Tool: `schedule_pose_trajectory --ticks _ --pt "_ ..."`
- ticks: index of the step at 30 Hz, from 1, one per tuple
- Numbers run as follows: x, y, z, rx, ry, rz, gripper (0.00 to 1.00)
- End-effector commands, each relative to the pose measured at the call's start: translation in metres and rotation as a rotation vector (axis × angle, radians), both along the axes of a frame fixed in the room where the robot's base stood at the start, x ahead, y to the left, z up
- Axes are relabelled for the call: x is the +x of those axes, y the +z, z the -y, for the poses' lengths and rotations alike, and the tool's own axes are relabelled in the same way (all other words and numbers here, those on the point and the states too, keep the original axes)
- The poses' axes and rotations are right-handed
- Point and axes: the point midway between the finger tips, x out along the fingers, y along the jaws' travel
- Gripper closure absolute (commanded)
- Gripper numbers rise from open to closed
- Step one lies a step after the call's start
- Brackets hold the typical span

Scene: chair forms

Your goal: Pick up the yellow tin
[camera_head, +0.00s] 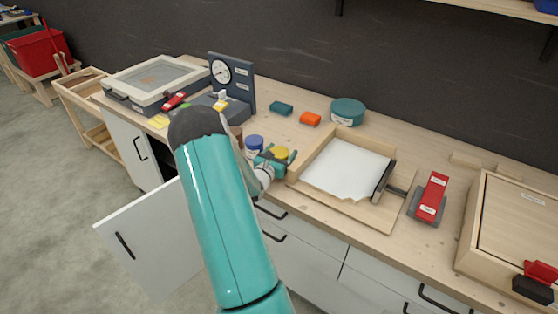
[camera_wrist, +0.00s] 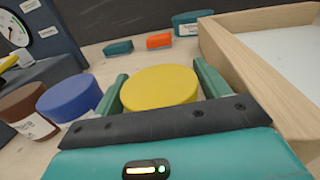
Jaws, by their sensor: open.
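The yellow tin (camera_wrist: 158,88) is a round tin with a flat yellow lid, standing on the wooden bench. In the wrist view it sits between the two green fingers of my gripper (camera_wrist: 162,92), which are open on either side of it. In the head view the tin (camera_head: 281,152) shows only in part, beside my gripper (camera_head: 277,159). The lower part of the tin is hidden by the gripper body in the wrist view. I cannot tell whether either finger touches it.
A blue tin (camera_wrist: 70,98) and a brown tin (camera_wrist: 27,108) stand close on the left. A wooden tray (camera_head: 307,152) with a white sheet is close on the right. Teal block (camera_head: 281,108), orange block (camera_head: 310,119) and teal tin (camera_head: 347,112) lie behind. A cabinet door (camera_head: 155,240) hangs open below.

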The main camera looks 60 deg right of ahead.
Motion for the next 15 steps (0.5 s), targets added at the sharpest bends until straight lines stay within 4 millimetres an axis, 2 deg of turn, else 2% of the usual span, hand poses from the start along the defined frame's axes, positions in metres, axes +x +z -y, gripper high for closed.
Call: schedule_pose_trajectory --ticks 5,11,15 --pt "0.0001 -0.0001 0.0 0.0 0.0 0.0 0.25" --pt "0.0 0.0 -0.0001 0.0 0.0 0.0 0.63" --pt "0.0 0.0005 0.0 -0.001 0.0 0.0 0.65"
